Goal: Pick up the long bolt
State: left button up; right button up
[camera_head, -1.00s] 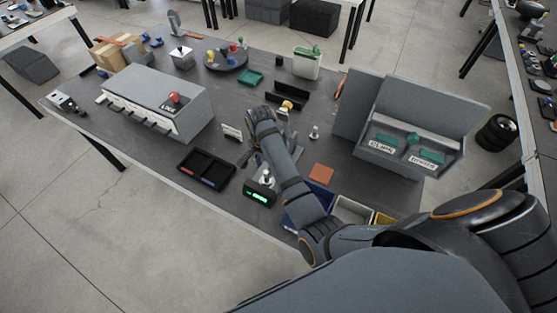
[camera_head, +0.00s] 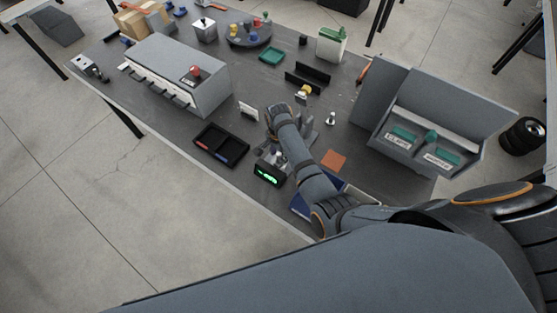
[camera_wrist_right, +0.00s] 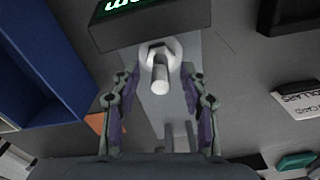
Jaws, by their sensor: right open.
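A pale bolt (camera_wrist_right: 160,72) with a hex head stands on the plate of a small scale (camera_wrist_right: 190,48) with a green-lit display. In the head view the bolt (camera_head: 279,158) shows behind the display (camera_head: 268,175). My right gripper (camera_wrist_right: 160,100) is open, with its two fingers on either side of the bolt in the wrist picture and a gap at each side. Contact is not visible. In the head view my right forearm and wrist hide much of this gripper. My left gripper is not in view.
A black divided tray (camera_head: 221,146) lies left of the scale, and a blue bin (camera_wrist_right: 40,70) is close by. A small white card (camera_head: 249,110) stands near my wrist. Another small metal piece (camera_head: 331,119) stands to the right. A grey open case (camera_head: 430,120) is at the right.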

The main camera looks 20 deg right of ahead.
jog(key=shift+f, duration=0.6)
jog(key=shift+w+d+f, duration=0.1)
jog(key=shift+d+f, duration=0.1)
jog(key=shift+f, duration=0.15)
grip_shut()
jog(key=shift+r, duration=0.15)
